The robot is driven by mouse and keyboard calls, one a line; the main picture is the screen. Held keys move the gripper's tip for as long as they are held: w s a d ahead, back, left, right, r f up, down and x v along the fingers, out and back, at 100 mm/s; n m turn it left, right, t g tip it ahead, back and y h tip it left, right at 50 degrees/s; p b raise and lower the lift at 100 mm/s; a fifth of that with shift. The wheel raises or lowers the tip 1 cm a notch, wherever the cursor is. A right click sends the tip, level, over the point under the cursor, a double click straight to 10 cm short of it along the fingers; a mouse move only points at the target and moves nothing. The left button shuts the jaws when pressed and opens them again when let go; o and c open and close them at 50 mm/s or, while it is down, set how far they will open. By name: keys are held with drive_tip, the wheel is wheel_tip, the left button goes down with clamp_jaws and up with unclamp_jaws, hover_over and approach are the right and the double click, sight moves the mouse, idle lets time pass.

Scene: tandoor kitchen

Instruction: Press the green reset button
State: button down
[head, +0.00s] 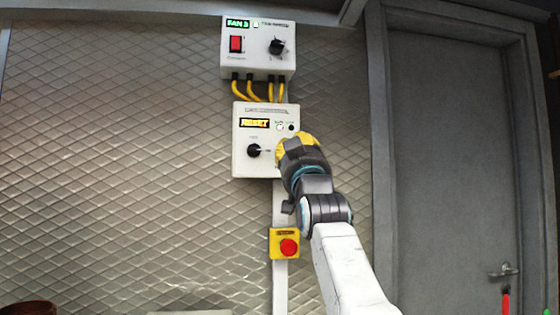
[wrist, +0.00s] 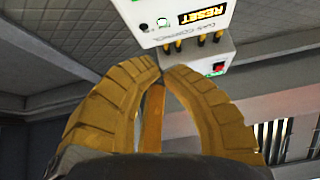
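The lower white control box (head: 243,168) hangs on the wall with a lit amber display reading RESET, a black knob (head: 254,150) and two small round indicators. It also shows upside down at the top of the wrist view (wrist: 180,38). My gripper (head: 292,142), with yellow fingers, is in front of the box's lower right part and covers it. In the wrist view the curved fingers (wrist: 161,68) come nearly together at the tips, with nothing seen held. I cannot make out a green button; that part of the box is hidden in the head view and out of frame in the wrist view.
An upper white box (head: 258,65) has a green FAN 3 display, a red rocker switch (head: 236,44) and a black knob. Yellow cables (head: 270,90) join the boxes. A red mushroom button (head: 289,247) on a yellow housing sits below. A grey door (head: 450,150) stands at right.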

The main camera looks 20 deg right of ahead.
drive_tip(key=shift+s+r, duration=0.2)
drive_tip(key=shift+r, duration=0.05)
drive_tip(key=shift+w, duration=0.1)
idle(0.3)
drive_tip(key=w+d+p, duration=0.1)
drive_tip(key=w+p, duration=0.5)
drive_tip(key=w, duration=0.2)
drive_tip(key=shift+w+d+p, duration=0.2)
drive_tip(key=shift+d+p, duration=0.1)
drive_tip(key=shift+p, duration=0.1)
drive_tip(key=c, duration=2)
unclamp_jaws()
